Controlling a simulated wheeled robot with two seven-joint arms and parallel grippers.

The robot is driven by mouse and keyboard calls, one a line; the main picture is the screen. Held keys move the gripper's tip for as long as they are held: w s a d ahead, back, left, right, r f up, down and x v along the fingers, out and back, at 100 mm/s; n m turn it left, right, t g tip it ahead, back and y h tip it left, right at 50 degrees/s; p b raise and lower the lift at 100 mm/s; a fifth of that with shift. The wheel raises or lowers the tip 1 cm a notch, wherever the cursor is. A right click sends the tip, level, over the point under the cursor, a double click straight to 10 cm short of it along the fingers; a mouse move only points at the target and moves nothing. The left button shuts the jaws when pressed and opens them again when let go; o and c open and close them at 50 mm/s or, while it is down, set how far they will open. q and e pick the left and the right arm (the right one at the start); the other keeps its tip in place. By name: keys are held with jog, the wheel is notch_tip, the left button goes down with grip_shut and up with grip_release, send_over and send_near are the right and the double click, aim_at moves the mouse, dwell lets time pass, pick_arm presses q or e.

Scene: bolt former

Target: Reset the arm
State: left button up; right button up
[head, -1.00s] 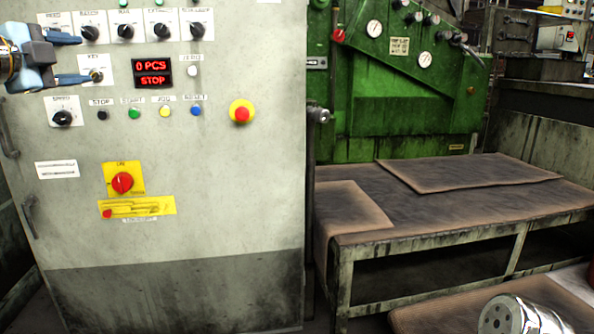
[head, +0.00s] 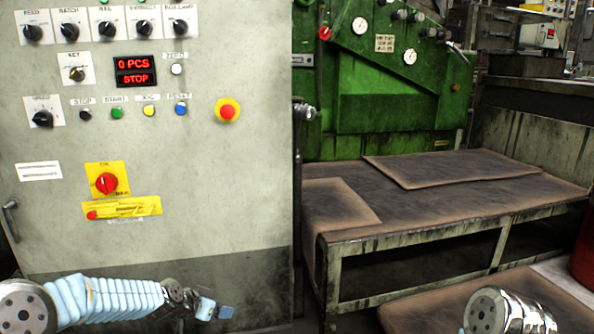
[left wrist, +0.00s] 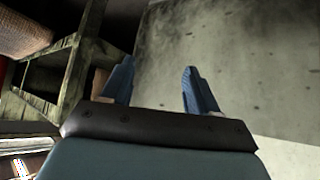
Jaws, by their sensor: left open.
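My left gripper (head: 216,311) is low in the head view, in front of the dark lower part of the grey control cabinet (head: 200,215). In the left wrist view my left gripper (left wrist: 160,84) has its two blue fingers apart, with nothing between them. The cabinet's grey panel is behind the fingers in that view. A silver part of my right arm shows at the bottom right of the head view; its gripper is not in view.
The cabinet carries knobs, buttons, a red display (head: 135,71) reading 0 PCS STOP, an emergency stop (head: 227,111) and a red rotary switch (head: 106,183). A worn metal table (head: 440,208) stands at right, before a green machine (head: 385,100).

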pick_arm(q)
jog(key=s+d+f+n+g, duration=0.3)
jog(key=s+d+f, duration=0.1)
jog(key=s+f, duration=0.7)
jog(key=s+d+f+n+g, duration=0.2)
jog(key=s+d+f, duration=0.3)
jog(key=s+f, duration=0.65)
jog(key=s+n+g, duration=0.2)
jog(key=s, duration=0.9)
notch_tip(320, 180, up, 13)
jog(key=d+p, duration=0.1)
jog(key=p, duration=1.2)
jog(key=shift+s+r, duration=0.15)
jog(key=shift+r, duration=0.05)
jog(key=shift+d, duration=0.1)
